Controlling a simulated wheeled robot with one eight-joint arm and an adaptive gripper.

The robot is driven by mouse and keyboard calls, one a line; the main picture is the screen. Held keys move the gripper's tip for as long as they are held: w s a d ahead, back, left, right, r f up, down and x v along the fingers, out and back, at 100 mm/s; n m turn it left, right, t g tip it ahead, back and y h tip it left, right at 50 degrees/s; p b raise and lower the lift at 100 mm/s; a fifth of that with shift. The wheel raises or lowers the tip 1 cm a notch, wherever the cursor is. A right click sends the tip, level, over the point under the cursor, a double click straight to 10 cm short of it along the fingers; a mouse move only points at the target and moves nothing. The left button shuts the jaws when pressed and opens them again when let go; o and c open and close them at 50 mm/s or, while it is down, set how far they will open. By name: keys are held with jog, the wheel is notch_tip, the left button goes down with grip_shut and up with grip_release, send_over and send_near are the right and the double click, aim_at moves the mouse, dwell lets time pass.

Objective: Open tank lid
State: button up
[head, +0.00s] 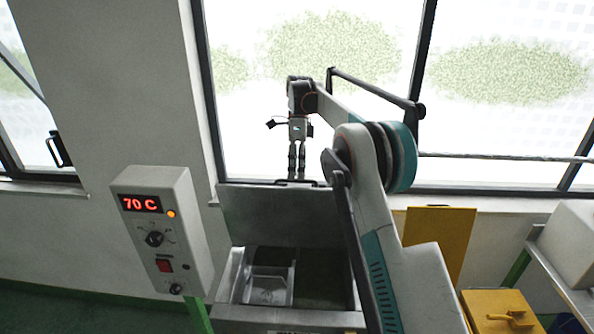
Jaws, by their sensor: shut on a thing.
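The tank (290,318) is a grey metal box at the bottom middle of the head view. Its lid (275,212) stands raised and tilted up at the back, so the inside shows, with a metal tray-like part (268,288) at the left. A dark handle (262,183) runs along the lid's top edge. My gripper (296,178) points down at that edge and is shut on the handle. My arm hides the right side of the tank and lid.
A control box (160,230) reading 70 C stands left of the tank. A yellow panel (438,243) and a yellow lidded box (498,311) are at the right, beside a metal table (562,275). Windows and a wall close off the back.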

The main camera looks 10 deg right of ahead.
jog(key=shift+w+d+f, duration=0.1)
jog(key=shift+f, duration=0.15)
notch_tip(320, 180, up, 10)
jog(key=shift+r, duration=0.1)
jog(key=c, duration=0.3)
jog(key=shift+r, duration=0.15)
